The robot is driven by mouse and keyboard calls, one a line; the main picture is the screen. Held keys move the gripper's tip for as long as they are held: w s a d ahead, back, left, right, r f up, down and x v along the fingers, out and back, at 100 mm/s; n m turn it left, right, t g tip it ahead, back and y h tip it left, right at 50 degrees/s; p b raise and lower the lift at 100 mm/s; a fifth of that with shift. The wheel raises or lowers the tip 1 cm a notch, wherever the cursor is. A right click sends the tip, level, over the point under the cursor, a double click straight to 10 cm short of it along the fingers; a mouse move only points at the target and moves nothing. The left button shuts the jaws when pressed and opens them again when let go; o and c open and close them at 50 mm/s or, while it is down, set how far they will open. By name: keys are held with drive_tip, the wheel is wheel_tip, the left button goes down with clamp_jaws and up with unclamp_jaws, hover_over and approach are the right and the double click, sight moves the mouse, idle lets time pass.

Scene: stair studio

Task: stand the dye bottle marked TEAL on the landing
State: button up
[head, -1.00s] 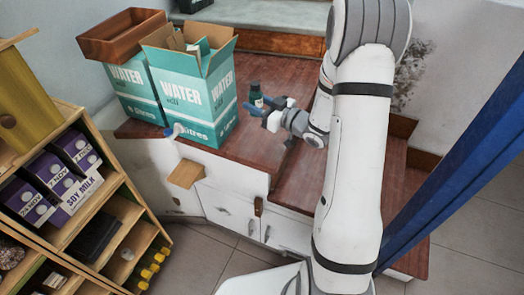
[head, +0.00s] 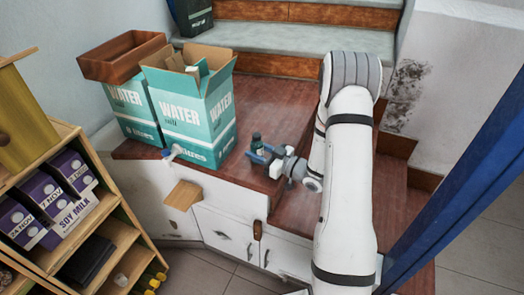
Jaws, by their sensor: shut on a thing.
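The dye bottle (head: 257,141), small and dark teal with a dark cap, is upright near the front edge of the reddish-brown wooden landing (head: 277,105). Its label is too small to read. My gripper (head: 260,154) reaches in from the right and is shut on the bottle. The fingers hide the bottle's lower part, so I cannot tell whether its base touches the wood.
Two teal-and-white WATER cartons (head: 190,115) stand left of the bottle, with a brown tray (head: 122,56) on the rear one. Grey-topped steps (head: 290,36) rise behind. A shelf with soy milk cartons (head: 72,205) is at left. The landing behind the bottle is clear.

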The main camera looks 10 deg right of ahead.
drive_tip(key=shift+f, duration=0.15)
drive_tip(key=o, duration=1.1)
